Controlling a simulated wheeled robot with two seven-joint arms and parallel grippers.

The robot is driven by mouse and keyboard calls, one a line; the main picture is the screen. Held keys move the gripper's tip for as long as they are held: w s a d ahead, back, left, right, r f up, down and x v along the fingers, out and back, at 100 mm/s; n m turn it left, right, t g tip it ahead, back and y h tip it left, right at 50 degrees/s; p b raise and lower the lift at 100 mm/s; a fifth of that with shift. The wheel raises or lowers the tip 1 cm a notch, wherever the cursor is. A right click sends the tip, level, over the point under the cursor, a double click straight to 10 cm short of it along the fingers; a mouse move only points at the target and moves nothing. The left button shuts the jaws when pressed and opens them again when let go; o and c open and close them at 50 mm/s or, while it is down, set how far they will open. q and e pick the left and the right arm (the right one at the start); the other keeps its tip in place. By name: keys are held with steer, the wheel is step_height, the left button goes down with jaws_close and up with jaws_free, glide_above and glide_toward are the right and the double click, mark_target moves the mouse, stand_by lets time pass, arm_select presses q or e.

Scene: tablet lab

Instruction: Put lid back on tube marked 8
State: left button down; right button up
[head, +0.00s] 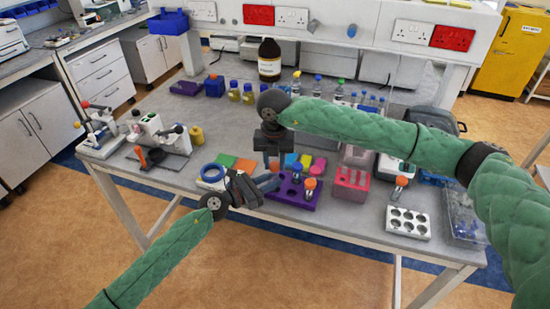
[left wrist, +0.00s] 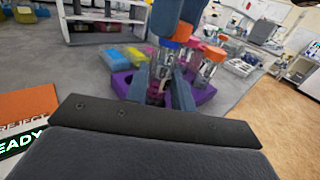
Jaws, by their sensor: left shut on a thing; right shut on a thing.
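My left gripper (head: 275,182) reaches in from the left, low at the front of the purple rack (head: 308,204). In the left wrist view its fingers (left wrist: 170,92) are shut on a clear tube (left wrist: 156,92), mostly hidden between them. My right gripper (head: 273,165) points down just above it. The right fingers show at the top of the left wrist view, shut on an orange lid (left wrist: 181,32) above the held tube. I cannot tell whether lid and tube touch. A tube with an orange lid (head: 310,184) stands in the rack. No number is legible.
A pink rack (head: 351,184) and a white holed tray (head: 408,222) lie to the right. Coloured pads (head: 245,165) and a brown bottle (head: 269,60) are behind. The grey table left of centre has free room.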

steer(key=shift+f, duration=0.1)
stand_by(0.4)
steer(key=shift+f, duration=0.75)
steer(key=shift+f, duration=0.55)
stand_by(0.4)
steer(key=m, duration=0.5)
steer(key=shift+a, duration=0.15)
steer(key=m, duration=0.5)
steer(key=shift+m, duration=0.3)
steer(key=m, duration=0.6)
steer(key=shift+w+a, duration=0.15)
steer(key=m, duration=0.4)
steer(key=shift+w, duration=0.1)
